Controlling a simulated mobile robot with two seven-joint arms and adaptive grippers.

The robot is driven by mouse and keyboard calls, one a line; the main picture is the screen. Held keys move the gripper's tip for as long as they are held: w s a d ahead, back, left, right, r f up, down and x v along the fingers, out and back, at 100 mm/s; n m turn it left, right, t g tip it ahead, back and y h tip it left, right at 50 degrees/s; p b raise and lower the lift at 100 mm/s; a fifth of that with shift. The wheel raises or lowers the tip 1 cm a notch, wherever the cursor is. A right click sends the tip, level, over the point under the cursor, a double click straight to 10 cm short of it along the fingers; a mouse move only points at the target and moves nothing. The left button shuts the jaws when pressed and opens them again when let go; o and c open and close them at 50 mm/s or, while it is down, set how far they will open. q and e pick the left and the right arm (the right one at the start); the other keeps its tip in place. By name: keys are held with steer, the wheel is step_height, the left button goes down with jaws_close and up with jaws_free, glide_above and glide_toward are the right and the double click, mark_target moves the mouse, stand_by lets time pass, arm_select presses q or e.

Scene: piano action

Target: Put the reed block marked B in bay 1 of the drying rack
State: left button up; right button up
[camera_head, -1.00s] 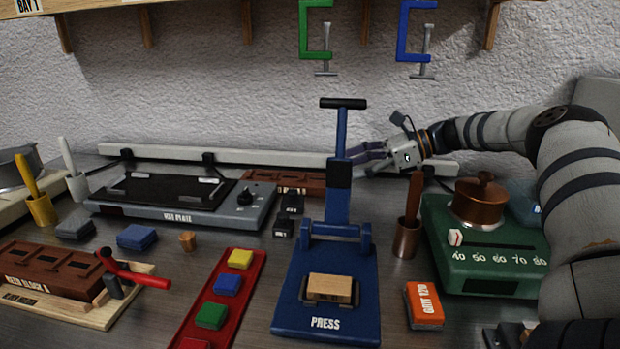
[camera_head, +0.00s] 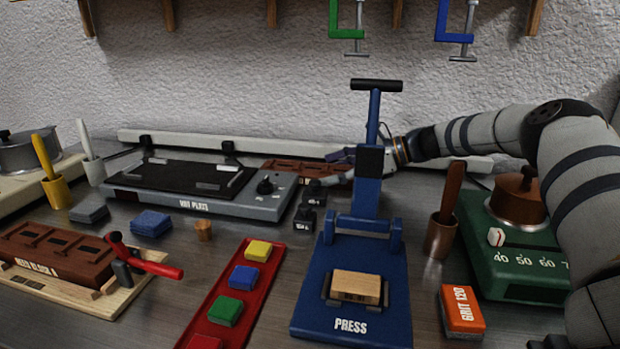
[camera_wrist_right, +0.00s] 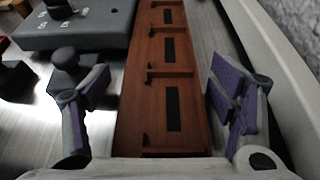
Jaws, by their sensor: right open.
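In the right wrist view this block (camera_wrist_right: 171,60) runs lengthwise between the fingers. My right gripper (camera_head: 338,160) is open, one finger on each side of the block, with no clear contact; the press partly hides it. Another block marked REED BLOCK A (camera_head: 55,255) sits on a wooden base at the left. The rack's bays are out of view. My left gripper is not in view.
A blue press (camera_head: 350,255) with a tall lever stands in front of the right gripper. A hot plate (camera_head: 200,204) is to the left, a green heater (camera_head: 525,255) to the right. A pale rail (camera_head: 250,144) runs along the wall. Clamps and shelf brackets hang above.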

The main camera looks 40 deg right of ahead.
steer(key=shift+s+r, duration=0.1)
steer(key=shift+r, duration=0.15)
steer(key=c, duration=1.4)
steer(key=shift+c, duration=0.4)
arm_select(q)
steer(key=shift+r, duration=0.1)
arm_select(e)
steer(key=shift+r, duration=0.15)
step_height(320, 180, up, 4)
steer(key=shift+p, duration=0.4)
steer(key=s+d, duration=0.3)
steer(key=s, duration=0.1)
steer(key=s+d+p, duration=0.1)
steer(key=s+d, duration=0.3)
steer(key=s, duration=0.1)
steer(key=s+d, duration=0.4)
steer(key=s, duration=0.1)
steer(key=shift+d+f+p, duration=0.25)
steer(key=shift+f+p, duration=0.05)
steer(key=shift+f, duration=0.1)
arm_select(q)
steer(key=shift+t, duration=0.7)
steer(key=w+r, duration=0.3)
